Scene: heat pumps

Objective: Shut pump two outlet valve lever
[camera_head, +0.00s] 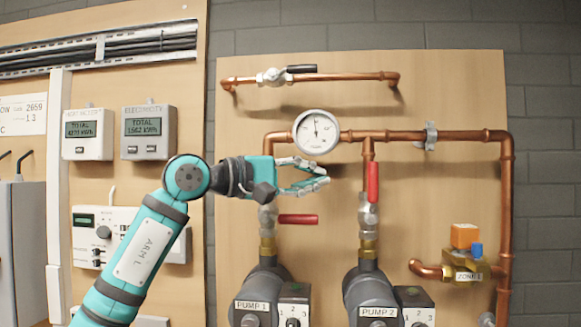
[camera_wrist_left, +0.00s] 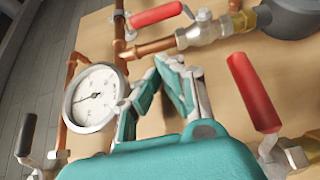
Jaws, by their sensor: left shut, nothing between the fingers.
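The pump two outlet valve lever (camera_head: 373,183) is red and points straight up, in line with its vertical pipe above the PUMP 2 label (camera_head: 379,312). It also shows at the top of the left wrist view (camera_wrist_left: 157,14), beside its silver valve body (camera_wrist_left: 202,31). My left gripper (camera_head: 326,176) is left of this lever, pointing right towards it, with a clear gap in the picture. Its fingers (camera_wrist_left: 176,85) are shut with nothing held. My right gripper is in neither view.
The pump one lever (camera_head: 298,219) is red, horizontal, and just below my left gripper; it is close on the right in the wrist view (camera_wrist_left: 252,90). A round gauge (camera_head: 316,132) and copper pipe (camera_head: 460,135) lie above. A black-handled valve (camera_head: 273,77) is higher.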

